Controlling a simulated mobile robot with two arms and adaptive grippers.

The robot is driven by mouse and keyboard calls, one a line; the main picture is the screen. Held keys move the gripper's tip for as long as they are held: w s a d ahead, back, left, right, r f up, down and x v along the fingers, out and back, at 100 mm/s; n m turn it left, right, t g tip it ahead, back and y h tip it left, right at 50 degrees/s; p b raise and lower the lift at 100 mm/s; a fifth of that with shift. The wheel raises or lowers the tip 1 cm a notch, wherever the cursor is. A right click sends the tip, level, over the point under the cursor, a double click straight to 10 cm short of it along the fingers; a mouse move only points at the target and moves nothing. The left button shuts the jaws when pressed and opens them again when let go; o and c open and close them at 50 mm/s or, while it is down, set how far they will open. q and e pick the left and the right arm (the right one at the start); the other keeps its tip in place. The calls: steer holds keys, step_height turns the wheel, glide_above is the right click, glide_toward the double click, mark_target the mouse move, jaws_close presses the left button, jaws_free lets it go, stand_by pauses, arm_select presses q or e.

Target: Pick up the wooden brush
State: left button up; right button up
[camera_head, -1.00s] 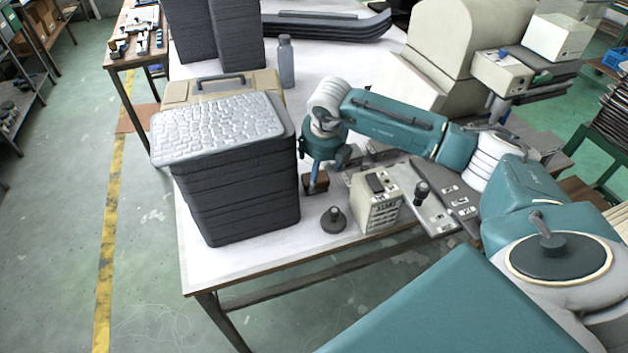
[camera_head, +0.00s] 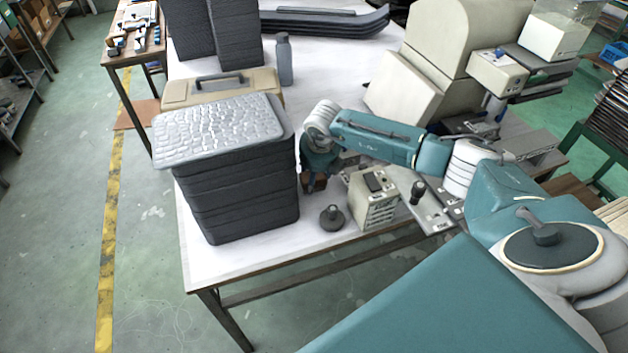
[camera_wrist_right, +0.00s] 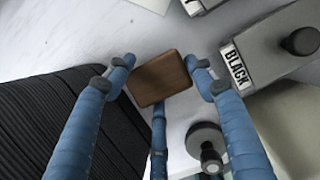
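The wooden brush shows as a small brown block (camera_head: 318,183) on the white table, between the dark tray stack and a beige box. In the right wrist view the brown wooden block (camera_wrist_right: 160,78) lies between my fingers. My right gripper (camera_head: 311,184) is low over it, partly hiding it in the head view. In the wrist view the right gripper (camera_wrist_right: 161,66) is open, with blue fingers on both sides of the block and a third finger below it. I cannot tell whether any finger touches it. My left gripper is not in view.
A stack of dark trays (camera_head: 240,200) with a grey textured top stands close left. A beige control box (camera_head: 372,200) and a dark round knob (camera_head: 332,218) stand close right and in front. A grey bottle (camera_head: 284,60) and a beige case (camera_head: 220,88) are behind.

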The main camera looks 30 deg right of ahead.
steer(key=c, duration=0.5)
steer(key=shift+c, duration=0.2)
steer(key=shift+r, duration=0.6)
step_height(320, 180, up, 19)
steer(key=b, duration=0.4)
steer(key=o, duration=0.6)
steer(key=shift+f, duration=0.1)
steer(key=c, duration=0.5)
steer(key=shift+o, duration=0.2)
